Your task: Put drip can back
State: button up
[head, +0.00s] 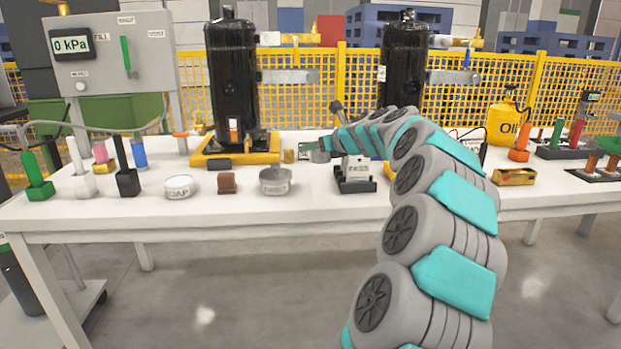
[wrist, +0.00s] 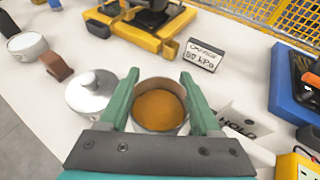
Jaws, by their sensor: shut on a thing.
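The drip can (wrist: 160,106) is a round, open-topped metal can with orange-brown liquid inside, in the middle of the wrist view. My gripper (wrist: 159,82) has green fingers on both sides of it and is shut on it. The can looks roughly upright; I cannot tell whether its base touches the table. In the head view my gripper (head: 314,149) is over the table between the two black compressors, partly hidden by my arm, and the can is hard to make out there.
A charge card (wrist: 201,56) and yellow compressor base (wrist: 140,32) lie behind.

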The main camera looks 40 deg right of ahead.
aim_at(315, 184)
notch_tip(315, 184, down, 8)
jog(key=shift+f+b, duration=0.1)
jog(key=shift+b, duration=0.3)
jog(key=o, duration=1.2)
jog(key=shift+s, duration=0.1)
